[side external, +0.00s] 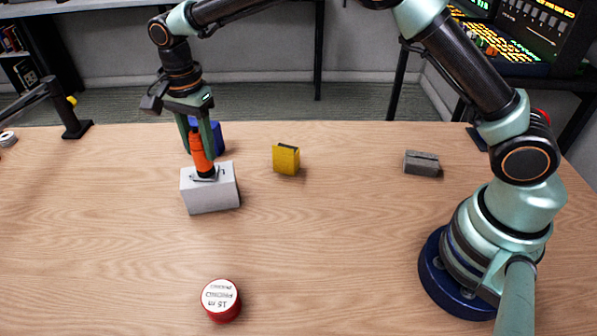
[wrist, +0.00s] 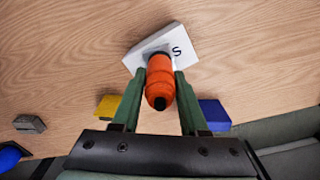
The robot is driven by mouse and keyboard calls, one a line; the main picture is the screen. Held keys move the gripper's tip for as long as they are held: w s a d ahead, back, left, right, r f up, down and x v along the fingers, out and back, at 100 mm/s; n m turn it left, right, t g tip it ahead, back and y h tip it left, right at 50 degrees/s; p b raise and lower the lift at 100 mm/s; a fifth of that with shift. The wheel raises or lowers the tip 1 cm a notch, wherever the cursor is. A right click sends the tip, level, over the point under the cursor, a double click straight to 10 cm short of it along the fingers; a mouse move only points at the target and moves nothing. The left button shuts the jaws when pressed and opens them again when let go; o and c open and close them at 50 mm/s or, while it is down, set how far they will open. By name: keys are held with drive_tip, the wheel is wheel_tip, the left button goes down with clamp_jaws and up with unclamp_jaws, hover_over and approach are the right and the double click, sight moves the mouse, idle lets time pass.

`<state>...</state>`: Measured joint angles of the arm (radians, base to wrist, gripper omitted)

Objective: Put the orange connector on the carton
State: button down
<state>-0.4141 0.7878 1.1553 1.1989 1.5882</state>
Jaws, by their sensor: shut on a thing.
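The orange connector (side external: 201,155) is upright between the fingers of my gripper (side external: 203,150), which is shut on it. Its dark lower end is at the top of the white carton (side external: 211,196); it looks to be touching, but I cannot be sure of contact. In the wrist view the orange connector (wrist: 160,82) sits between the green fingers of my gripper (wrist: 160,75). The white carton (wrist: 173,44) shows beyond it, with a dark letter on its top. The connector hides part of the carton's top.
A yellow block (side external: 286,159) stands right of the carton, and a blue block (side external: 217,136) stands behind my gripper. A grey block (side external: 421,163) is farther right. A red round tin (side external: 221,300) with a white label is at the front. The table between them is clear.

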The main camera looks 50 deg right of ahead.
drive_tip(key=shift+c, duration=2.2)
unclamp_jaws()
drive_tip(key=shift+f, duration=0.1)
wheel_tip(320, 180, up, 12)
drive_tip(key=shift+r, duration=0.1)
drive_tip(key=s+d+r+n+t, duration=0.1)
drive_tip(key=s+d+r+n, duration=0.25)
drive_tip(key=d, duration=0.25)
drive_tip(key=s+d+r+n+t, duration=0.2)
drive_tip(key=s+d+r+n, duration=0.15)
drive_tip(key=d, duration=0.25)
drive_tip(key=s+d+f+n+t, duration=0.1)
drive_tip(key=s+d+f+n, duration=0.2)
drive_tip(key=s, duration=0.3)
drive_tip(key=s+d+f+n+t, duration=0.1)
drive_tip(key=s+d+f+n, duration=0.2)
drive_tip(key=s+d, duration=0.3)
drive_tip(key=shift+s+d+f+t, duration=0.15)
drive_tip(key=shift+s+f+t, duration=0.15)
drive_tip(key=shift+s+f, duration=0.15)
